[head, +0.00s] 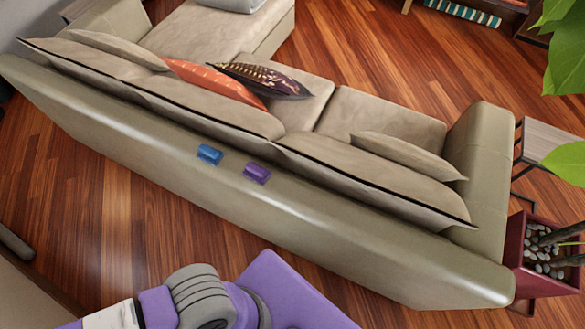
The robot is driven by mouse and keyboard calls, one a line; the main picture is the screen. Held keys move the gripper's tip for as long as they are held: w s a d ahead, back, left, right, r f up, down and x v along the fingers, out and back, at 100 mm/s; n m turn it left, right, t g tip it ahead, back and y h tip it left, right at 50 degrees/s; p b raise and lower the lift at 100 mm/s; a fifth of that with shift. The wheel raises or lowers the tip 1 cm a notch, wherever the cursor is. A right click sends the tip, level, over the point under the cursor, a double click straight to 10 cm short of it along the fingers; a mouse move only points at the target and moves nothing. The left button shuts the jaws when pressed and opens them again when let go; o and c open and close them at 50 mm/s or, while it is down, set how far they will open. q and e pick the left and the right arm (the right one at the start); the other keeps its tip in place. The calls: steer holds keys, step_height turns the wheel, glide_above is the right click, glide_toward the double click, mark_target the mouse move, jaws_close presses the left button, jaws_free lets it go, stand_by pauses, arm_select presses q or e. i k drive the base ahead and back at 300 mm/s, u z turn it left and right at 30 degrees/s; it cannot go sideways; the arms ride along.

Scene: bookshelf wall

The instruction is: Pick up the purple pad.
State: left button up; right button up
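A small purple pad (257,172) lies on the top of the beige sofa's back (340,242), near the middle of its length. A similar small blue pad (209,154) lies to its left on the same ledge, with a gap between them. Neither gripper shows in the head view. Purple and grey parts of my own body fill the bottom edge, below the sofa and apart from both pads.
Beige back cushions (365,185) rise right behind the pads. Orange (212,82) and dark patterned (262,79) pillows lie on the sofa. A red planter (540,255) and a small side table (550,140) stand at the right. Wooden floor (110,225) lies open at the lower left.

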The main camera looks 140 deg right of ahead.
mark_target(258, 174)
steer(key=z, duration=3.5)
steer(key=k, duration=0.95)
steer(key=z, duration=0.5)
